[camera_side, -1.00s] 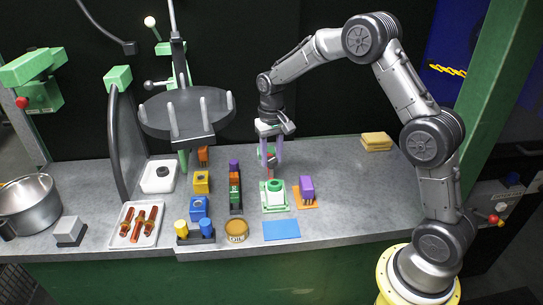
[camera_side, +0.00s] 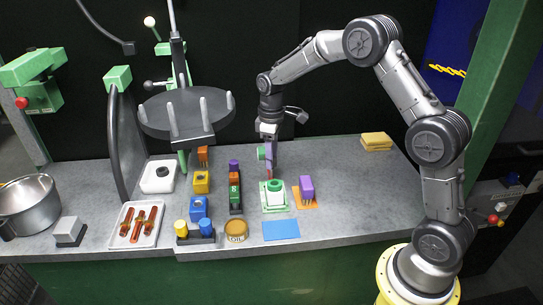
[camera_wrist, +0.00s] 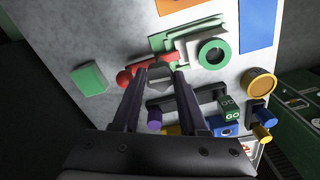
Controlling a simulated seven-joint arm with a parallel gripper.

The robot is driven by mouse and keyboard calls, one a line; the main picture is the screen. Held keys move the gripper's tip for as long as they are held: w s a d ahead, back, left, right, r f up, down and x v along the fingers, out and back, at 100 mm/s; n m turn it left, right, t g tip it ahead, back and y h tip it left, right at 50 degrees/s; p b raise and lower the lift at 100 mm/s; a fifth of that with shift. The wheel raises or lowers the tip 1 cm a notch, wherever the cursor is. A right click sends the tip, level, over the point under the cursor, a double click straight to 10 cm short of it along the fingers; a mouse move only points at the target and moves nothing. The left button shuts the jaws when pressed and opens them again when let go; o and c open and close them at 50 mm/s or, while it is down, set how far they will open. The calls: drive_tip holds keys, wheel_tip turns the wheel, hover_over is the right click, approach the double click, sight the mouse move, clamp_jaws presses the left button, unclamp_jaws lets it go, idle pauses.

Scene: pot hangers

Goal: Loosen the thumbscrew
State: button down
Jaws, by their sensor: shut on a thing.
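The red thumbscrew (camera_wrist: 168,58) is at the fingertips of my gripper (camera_wrist: 161,72) in the wrist view, partly hidden by the dark fingers. A red knob (camera_wrist: 124,78) shows just left of the left fingertip. My gripper (camera_side: 268,172) points straight down in the side view, just behind a green-and-white fixture (camera_side: 275,205) with a green ring on top. It is shut on the thumbscrew. In the side view the fingers overlap, so the grip itself is mostly hidden. The ring (camera_wrist: 214,53) also shows right of the fingers in the wrist view.
A purple block (camera_side: 306,187) on an orange mat stands to the right of the fixture. A dark rack of coloured blocks (camera_side: 235,190) stands to the left. A green block (camera_wrist: 90,78) lies near the fingers. The bench's right side is mostly clear, with yellow sponges (camera_side: 376,141).

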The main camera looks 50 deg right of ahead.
drive_tip(key=shift+r+n, duration=0.1)
drive_tip(key=shift+n, duration=0.5)
drive_tip(key=shift+c, duration=2.2)
unclamp_jaws()
wheel_tip(320, 180, up, 14)
